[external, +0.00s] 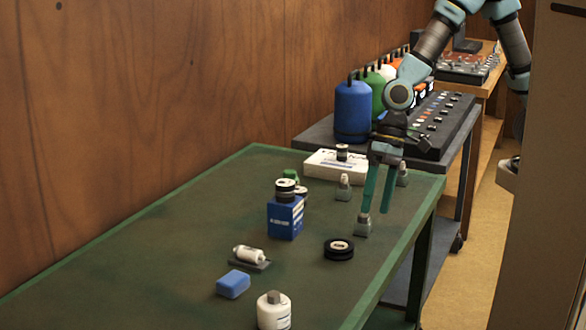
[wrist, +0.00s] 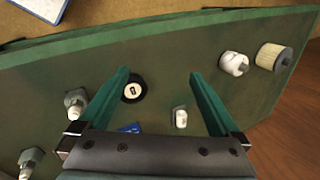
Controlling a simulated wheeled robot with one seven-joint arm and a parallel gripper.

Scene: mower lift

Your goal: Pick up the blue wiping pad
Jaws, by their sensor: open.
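The blue wiping pad (external: 233,284) is a small blue block lying flat on the green table, toward the front in the external view. My gripper (external: 375,211) is open and empty, fingers pointing down above the table's right side, well behind and to the right of the pad. In the wrist view my gripper (wrist: 158,74) shows two green fingers spread apart. I cannot make out the pad there; a finger may hide it. A partly hidden blue patch (wrist: 130,128) shows there, likely the blue box.
A black puck (external: 338,248) and a blue box (external: 285,217) stand farther back. Bare table lies left of the pad.

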